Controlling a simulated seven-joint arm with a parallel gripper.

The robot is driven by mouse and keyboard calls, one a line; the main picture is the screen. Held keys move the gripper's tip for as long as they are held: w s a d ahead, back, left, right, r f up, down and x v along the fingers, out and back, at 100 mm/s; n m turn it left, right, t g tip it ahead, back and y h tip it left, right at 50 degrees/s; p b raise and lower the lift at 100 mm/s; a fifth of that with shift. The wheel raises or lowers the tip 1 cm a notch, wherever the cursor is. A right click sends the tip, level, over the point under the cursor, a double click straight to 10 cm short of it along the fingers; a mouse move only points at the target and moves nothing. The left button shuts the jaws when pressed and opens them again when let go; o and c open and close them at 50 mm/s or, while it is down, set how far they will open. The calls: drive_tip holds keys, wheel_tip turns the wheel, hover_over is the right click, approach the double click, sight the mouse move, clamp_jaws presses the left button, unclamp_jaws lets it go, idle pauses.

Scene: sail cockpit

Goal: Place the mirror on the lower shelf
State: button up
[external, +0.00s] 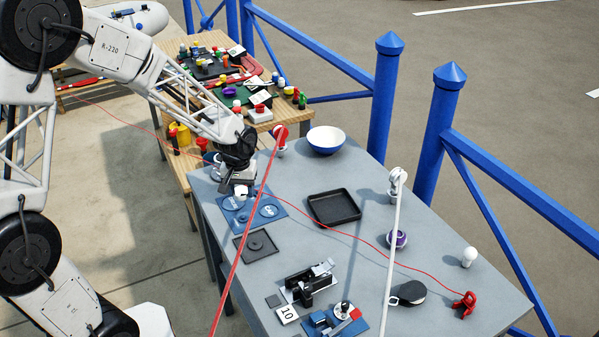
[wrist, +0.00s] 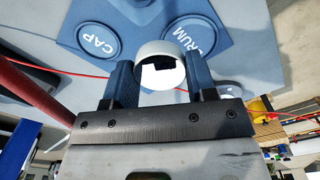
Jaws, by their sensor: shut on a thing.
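My gripper (wrist: 157,84) is shut on a white, round, hollow piece (wrist: 160,66), with one dark finger on each side. In the external view my gripper (external: 240,186) is low over the blue mat (external: 276,224) at the table's far left, and the white piece (external: 241,192) shows below it. The mat has round marks, and in the wrist view two read CAP (wrist: 96,41) and what looks like DRUM (wrist: 188,36). I cannot tell whether the held piece touches the mat. Nothing in view is clearly a mirror, and I cannot make out a lower shelf.
The grey table (external: 359,252) carries a black tray (external: 334,207), a blue-white bowl (external: 326,140), a purple ball-like item (external: 397,239) and a dark round item (external: 410,292). Red and white ropes cross above it. A cluttered wooden table (external: 175,100) stands behind, and blue railing (external: 385,90) borders the right.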

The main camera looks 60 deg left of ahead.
drive_tip(key=shift+a, duration=0.1)
drive_tip(key=w+a+r+m, duration=0.1)
drive_tip(key=w+a+r, duration=0.15)
drive_tip(key=a, duration=0.95)
drive_tip(key=w+a+r, duration=0.2)
drive_tip(key=a+r, duration=0.2)
drive_tip(key=a, duration=0.8)
drive_tip(key=s+a+f+n, duration=0.3)
drive_tip(key=s+a+f, duration=0.3)
drive_tip(key=s+f, duration=0.3)
drive_tip(key=s+a+f+n, duration=0.4)
drive_tip(key=s+f, duration=0.5)
drive_tip(key=f, duration=0.7)
drive_tip(key=shift+a+f, duration=0.15)
drive_tip(key=shift+a, duration=1)
drive_tip(key=w+a, duration=0.2)
drive_tip(key=a, duration=0.2)
drive_tip(key=w+a+f, duration=0.1)
drive_tip(key=w+a, duration=0.2)
drive_tip(key=a, duration=0.2)
drive_tip(key=w+a, duration=0.2)
drive_tip(key=a, duration=0.2)
drive_tip(key=shift+w+a+f, duration=0.15)
drive_tip(key=shift+f, duration=0.05)
